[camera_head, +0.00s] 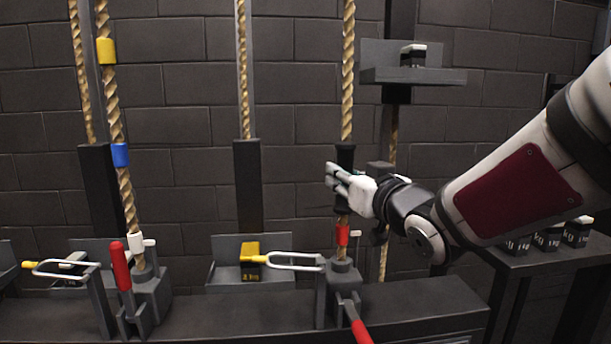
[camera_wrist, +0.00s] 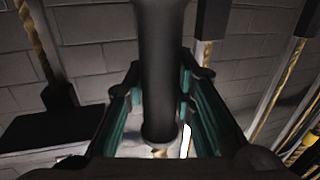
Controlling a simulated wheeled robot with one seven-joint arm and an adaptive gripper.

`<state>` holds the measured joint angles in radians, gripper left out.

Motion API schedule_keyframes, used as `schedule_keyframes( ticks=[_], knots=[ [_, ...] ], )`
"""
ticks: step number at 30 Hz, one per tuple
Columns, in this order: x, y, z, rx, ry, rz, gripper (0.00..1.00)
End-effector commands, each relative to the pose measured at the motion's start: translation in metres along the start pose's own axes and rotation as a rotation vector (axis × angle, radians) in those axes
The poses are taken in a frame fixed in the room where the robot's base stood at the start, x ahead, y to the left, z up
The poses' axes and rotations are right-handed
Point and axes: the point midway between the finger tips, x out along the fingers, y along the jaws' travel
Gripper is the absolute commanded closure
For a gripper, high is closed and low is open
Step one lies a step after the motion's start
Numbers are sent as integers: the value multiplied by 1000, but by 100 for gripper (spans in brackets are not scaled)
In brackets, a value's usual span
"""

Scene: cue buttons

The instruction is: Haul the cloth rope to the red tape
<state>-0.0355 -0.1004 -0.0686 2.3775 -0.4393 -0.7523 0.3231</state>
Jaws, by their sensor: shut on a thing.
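The rope (camera_head: 348,75) right of centre hangs upright and has a black cloth-like sleeve (camera_head: 345,155) around it. My gripper (camera_head: 340,180) is shut around this sleeve, reaching in from the right. In the wrist view the dark sleeve (camera_wrist: 160,60) runs between my two teal-lined fingers, and a bit of tan rope shows below its lower end. The red tape (camera_head: 342,234) is wrapped on the same rope, below my gripper and just above the grey block (camera_head: 343,276) at the base. A short gap of bare rope shows between the sleeve and the tape.
A red-handled lever (camera_head: 361,332) juts forward beneath the rope; another red lever (camera_head: 120,267) stands at left. A left rope (camera_head: 113,95) carries yellow, blue and white bands. A yellow-topped weight (camera_head: 250,262) sits in a tray. A raised shelf (camera_head: 413,77) holds a black weight.

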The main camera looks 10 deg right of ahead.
Motion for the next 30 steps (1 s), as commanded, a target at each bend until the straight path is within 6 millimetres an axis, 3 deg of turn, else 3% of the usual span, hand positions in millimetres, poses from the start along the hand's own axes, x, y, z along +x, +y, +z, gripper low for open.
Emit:
schedule_keyframes(
  ticks=[2,3,6,17,30],
  knots=[
    [0,0,0,0,-1,0,100],
    [0,0,0,0,-1,0,72],
    [0,0,0,0,0,0,55],
    [-4,0,-1,-1,2,0,55],
    [-63,0,-1,-1,2,1,55]
  ],
)
